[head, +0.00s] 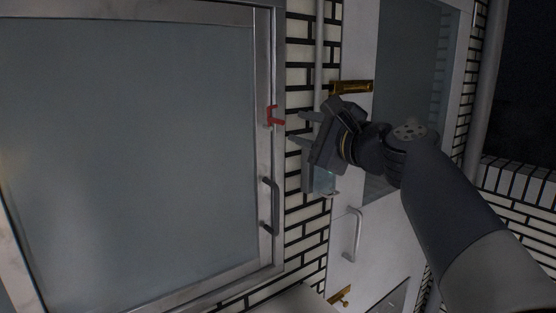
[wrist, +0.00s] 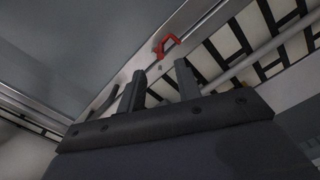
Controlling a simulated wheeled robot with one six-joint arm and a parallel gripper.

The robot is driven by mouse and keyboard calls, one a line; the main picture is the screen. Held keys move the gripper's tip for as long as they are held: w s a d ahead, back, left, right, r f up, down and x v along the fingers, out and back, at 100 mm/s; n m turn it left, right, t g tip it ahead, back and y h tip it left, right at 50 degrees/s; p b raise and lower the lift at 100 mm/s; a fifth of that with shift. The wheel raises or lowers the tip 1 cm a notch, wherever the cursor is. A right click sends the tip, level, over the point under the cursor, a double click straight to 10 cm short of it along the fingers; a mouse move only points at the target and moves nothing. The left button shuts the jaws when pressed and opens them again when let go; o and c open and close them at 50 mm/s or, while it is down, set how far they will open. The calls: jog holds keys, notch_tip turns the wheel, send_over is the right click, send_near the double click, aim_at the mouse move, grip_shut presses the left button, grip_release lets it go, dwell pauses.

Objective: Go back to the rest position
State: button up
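My gripper (head: 297,126) is raised in front of the brick wall, to the right of the metal-framed cabinet door, with its fingers pointing left. In the wrist view my gripper (wrist: 160,78) shows two dark fingers standing apart with nothing between them. It is open and empty. A small red hook (head: 274,117) is on the right edge of the door frame, just left of the fingertips in the head view. The red hook (wrist: 167,44) also shows beyond the fingertips in the wrist view. No wire hanger is clearly visible.
The glass-panelled door (head: 130,150) with a dark vertical handle (head: 269,205) fills the left. A white cabinet (head: 365,235) with a light handle (head: 353,232) and a brass plate (head: 351,87) stands behind my arm. A grey vertical pipe (head: 319,45) runs along the brick wall.

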aim_at(279, 120)
jog(key=p+x, duration=0.2)
jog(key=x, duration=0.6)
jog(key=shift+w+a+r, duration=0.1)
jog(key=shift+a, duration=0.1)
jog(key=shift+w+d+m+p, duration=0.1)
jog(key=shift+m+p, duration=0.2)
jog(key=shift+p, duration=0.25)
jog(key=shift+d+m+p, duration=0.15)
jog(key=shift+m+p, duration=0.2)
jog(key=shift+m, duration=0.15)
